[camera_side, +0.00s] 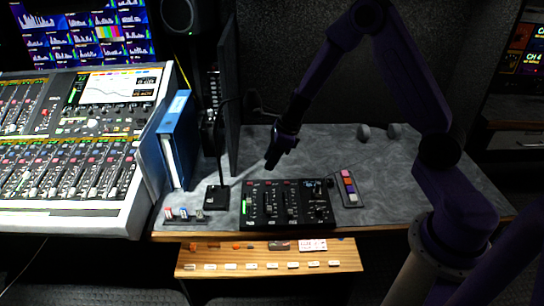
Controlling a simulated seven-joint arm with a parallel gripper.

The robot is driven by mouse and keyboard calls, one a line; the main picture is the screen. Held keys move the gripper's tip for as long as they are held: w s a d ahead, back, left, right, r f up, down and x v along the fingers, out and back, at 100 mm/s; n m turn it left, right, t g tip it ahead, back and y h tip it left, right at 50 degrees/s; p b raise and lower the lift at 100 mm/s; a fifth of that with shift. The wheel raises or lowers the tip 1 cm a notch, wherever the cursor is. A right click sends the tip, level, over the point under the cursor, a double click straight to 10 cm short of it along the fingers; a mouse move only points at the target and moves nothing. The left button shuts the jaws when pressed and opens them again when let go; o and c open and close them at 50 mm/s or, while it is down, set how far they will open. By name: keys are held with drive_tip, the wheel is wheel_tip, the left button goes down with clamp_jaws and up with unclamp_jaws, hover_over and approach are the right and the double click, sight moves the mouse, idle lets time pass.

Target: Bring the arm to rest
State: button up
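My gripper (273,161) hangs from my dark purple arm, pointing down and a little left. It is in the air above the grey worktop (400,190), over the back part of a small black mixer panel (288,204). The fingertips are dark and small, so I cannot tell whether they are apart or together. I see nothing clearly held in them. The arm rises from its base at the lower right and bends over at the top of the view.
A microphone on a black base (216,197) stands left of the panel, beside a blue binder (174,140) and a large mixing console (70,150). A wooden shelf (350,262) projects in front.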

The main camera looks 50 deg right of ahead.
drive_tip(key=shift+s+r, duration=0.1)
drive_tip(key=shift+r, duration=0.1)
drive_tip(key=s+a+r+n+g, duration=0.1)
drive_tip(key=s+a+r+n, duration=0.3)
drive_tip(key=s+a+n, duration=0.3)
drive_tip(key=s+a+r+n+g, duration=0.2)
drive_tip(key=s+a+r+n, duration=0.4)
drive_tip(key=n, duration=0.4)
drive_tip(key=s+d+r+n+h, duration=0.1)
drive_tip(key=s+d+r+n, duration=0.1)
drive_tip(key=s+n, duration=0.8)
drive_tip(key=s+d+r+n+h, duration=0.1)
drive_tip(key=s+d+r+n, duration=0.1)
drive_tip(key=s+d+n, duration=0.3)
drive_tip(key=s+n, duration=0.4)
drive_tip(key=n, duration=0.3)
drive_tip(key=shift+s+r+n+h, duration=0.15)
drive_tip(key=shift+s+n+h, duration=0.15)
drive_tip(key=shift+s+h, duration=0.1)
